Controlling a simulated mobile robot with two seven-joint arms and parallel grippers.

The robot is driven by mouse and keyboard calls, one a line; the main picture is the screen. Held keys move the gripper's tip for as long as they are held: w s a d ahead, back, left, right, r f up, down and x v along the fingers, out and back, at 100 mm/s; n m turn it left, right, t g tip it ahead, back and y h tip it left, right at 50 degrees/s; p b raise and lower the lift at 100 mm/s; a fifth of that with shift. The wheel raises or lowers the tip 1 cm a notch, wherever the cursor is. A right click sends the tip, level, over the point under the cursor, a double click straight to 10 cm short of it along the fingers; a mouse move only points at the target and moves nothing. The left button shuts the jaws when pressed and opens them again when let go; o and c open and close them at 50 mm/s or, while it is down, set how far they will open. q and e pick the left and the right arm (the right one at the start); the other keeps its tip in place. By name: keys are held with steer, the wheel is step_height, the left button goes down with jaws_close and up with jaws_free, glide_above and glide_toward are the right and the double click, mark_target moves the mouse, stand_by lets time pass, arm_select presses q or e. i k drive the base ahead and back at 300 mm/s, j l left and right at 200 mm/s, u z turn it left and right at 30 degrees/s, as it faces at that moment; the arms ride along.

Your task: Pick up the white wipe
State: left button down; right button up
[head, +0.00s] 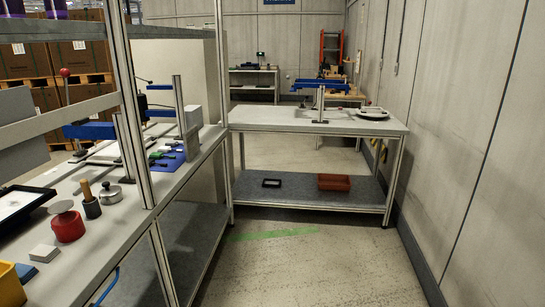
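A small flat white square (44,253), which looks like the folded white wipe, lies on the left workbench (115,225) near its front part. It is next to the red round can (68,226) and behind a small blue piece (26,272). Its top is uncovered and nothing is touching it from above. Neither of my grippers shows in the head view.
A yellow bin (10,285) stands at the lower left. A metal pot (110,193), a wood-handled tool (90,200) and a black-framed tray (22,205) share the bench. An upright post (134,130) rises at its edge. The floor (310,265) to the right is clear.

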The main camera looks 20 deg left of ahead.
mark_target(44, 253)
steer(key=i+j+z, duration=0.1)
steer(key=i+z, duration=0.15)
steer(key=i+j+z, duration=0.25)
steer(key=z, duration=0.5)
steer(key=i+j+z, duration=0.1)
steer(key=z, duration=0.4)
steer(key=j+z, duration=0.15)
steer(key=z, duration=0.35)
steer(key=j+z, duration=0.1)
steer(key=z, duration=0.4)
steer(key=j+z, duration=0.15)
steer(key=z, duration=1.3)
steer(key=k+z, duration=0.1)
steer(key=z, duration=0.85)
steer(key=k+z, duration=0.1)
steer(key=z, duration=0.9)
steer(key=l+z, duration=0.1)
steer(key=z, duration=0.85)
steer(key=k+l, duration=0.05)
steer(key=l, duration=0.05)
